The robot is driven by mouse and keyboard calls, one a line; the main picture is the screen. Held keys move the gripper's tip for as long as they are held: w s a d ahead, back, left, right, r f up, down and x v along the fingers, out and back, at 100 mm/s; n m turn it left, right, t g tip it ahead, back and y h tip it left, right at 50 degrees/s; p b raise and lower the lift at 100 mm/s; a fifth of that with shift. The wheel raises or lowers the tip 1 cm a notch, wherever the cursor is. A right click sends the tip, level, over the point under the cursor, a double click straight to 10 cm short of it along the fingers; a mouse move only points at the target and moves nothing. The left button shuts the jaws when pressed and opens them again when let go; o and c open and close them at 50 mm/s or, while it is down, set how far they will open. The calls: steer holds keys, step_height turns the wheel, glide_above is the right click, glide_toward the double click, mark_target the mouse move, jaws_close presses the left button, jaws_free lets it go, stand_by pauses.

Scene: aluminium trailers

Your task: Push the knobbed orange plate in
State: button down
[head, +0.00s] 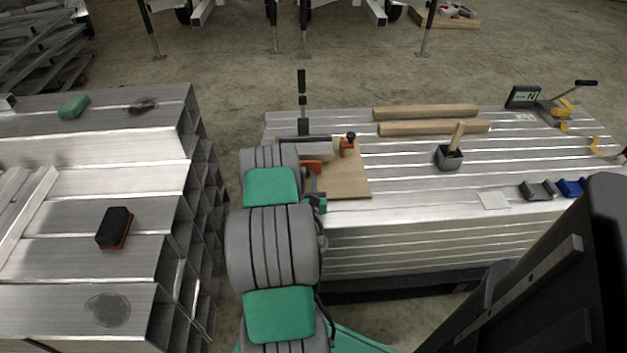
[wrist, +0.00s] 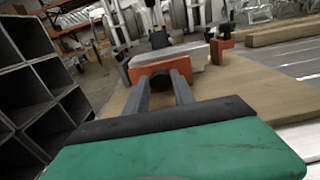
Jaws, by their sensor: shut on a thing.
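The knobbed orange plate (wrist: 147,70) stands upright at the near end of a grey bar on a wooden board (head: 347,182). Its dark round knob (wrist: 178,77) faces my wrist camera. My gripper (wrist: 163,84) has its two grey fingers around this knob and is shut on it. In the head view the plate (head: 312,166) shows only in part, because my arm hides much of it and of my gripper.
The board lies on a ribbed aluminium bench (head: 400,185). A stack of aluminium tubes (head: 110,240) rises on the left.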

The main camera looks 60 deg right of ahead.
steer(key=shift+w+d, duration=0.25)
steer(key=shift+d, duration=0.25)
steer(key=c, duration=1.1)
jaws_free()
steer(key=shift+o, duration=0.2)
steer(key=shift+a, duration=0.1)
steer(key=shift+b+v, duration=1.05)
steer(key=shift+v, duration=2.85)
steer(key=shift+c, duration=0.2)
